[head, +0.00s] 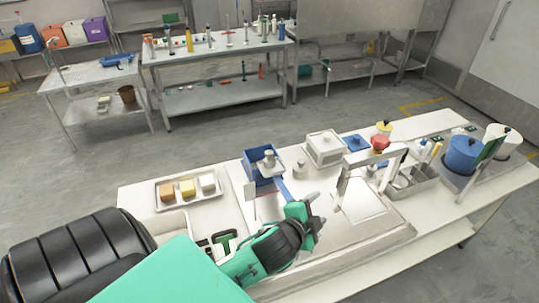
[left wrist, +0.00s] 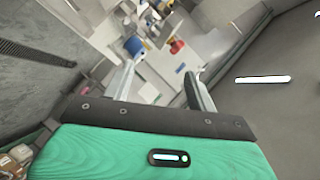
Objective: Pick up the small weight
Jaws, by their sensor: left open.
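A small grey knobbed piece that looks like the small weight (head: 300,168) stands on the white table, right of the blue box. A larger grey knobbed weight (head: 269,158) sits at the blue box (head: 254,175). My left gripper (head: 317,212) is open and empty above the front middle of the table, nearer to me than both pieces. In the left wrist view its two fingers (left wrist: 160,80) are spread with nothing between them. I cannot make out the small weight in that view. My right gripper is not in view.
A tray (head: 161,206) with coloured blocks lies at the left. A metal bin (head: 413,187) and a blue container (head: 463,153) stand further right.

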